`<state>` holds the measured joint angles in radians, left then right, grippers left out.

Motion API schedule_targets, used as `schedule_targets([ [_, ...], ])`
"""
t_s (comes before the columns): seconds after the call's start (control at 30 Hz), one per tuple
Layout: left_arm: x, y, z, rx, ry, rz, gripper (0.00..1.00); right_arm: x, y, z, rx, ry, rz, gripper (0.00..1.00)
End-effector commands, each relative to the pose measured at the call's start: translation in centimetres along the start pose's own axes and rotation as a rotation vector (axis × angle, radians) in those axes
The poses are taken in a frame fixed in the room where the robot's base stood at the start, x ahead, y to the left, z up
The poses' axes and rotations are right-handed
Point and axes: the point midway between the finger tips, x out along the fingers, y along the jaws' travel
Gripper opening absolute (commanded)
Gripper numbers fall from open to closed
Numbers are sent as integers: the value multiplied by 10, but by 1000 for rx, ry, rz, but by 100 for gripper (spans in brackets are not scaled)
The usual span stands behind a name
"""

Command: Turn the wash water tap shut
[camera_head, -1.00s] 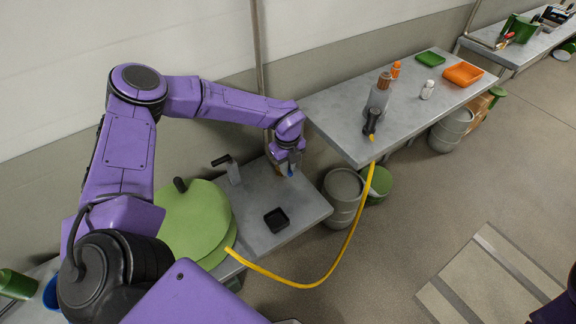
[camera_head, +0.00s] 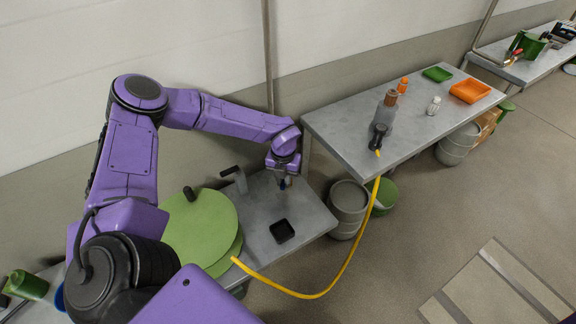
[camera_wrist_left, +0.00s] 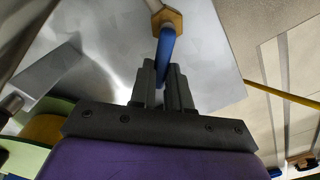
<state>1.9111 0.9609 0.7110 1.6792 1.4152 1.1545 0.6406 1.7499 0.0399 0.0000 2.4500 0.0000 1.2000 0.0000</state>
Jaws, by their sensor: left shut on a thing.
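The wash water tap shows in the left wrist view as a blue lever handle (camera_wrist_left: 167,45) with a brass hexagonal fitting (camera_wrist_left: 168,18) at its far end. My left gripper (camera_wrist_left: 162,78) is shut on the blue handle, with a dark finger on each side of it. In the head view, my left gripper (camera_head: 283,183) points down over the low grey table near the wall. My right gripper is not in view.
A yellow hose (camera_head: 348,268) hangs across to the higher table (camera_head: 408,116).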

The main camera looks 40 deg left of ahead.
Motion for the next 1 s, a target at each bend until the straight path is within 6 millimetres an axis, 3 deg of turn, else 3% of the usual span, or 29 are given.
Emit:
schedule_targets([
  [0.6,-1,23,6,546,1,1,0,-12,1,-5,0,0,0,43],
  [1.0,0,29,11,741,1,1,0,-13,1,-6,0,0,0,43],
])
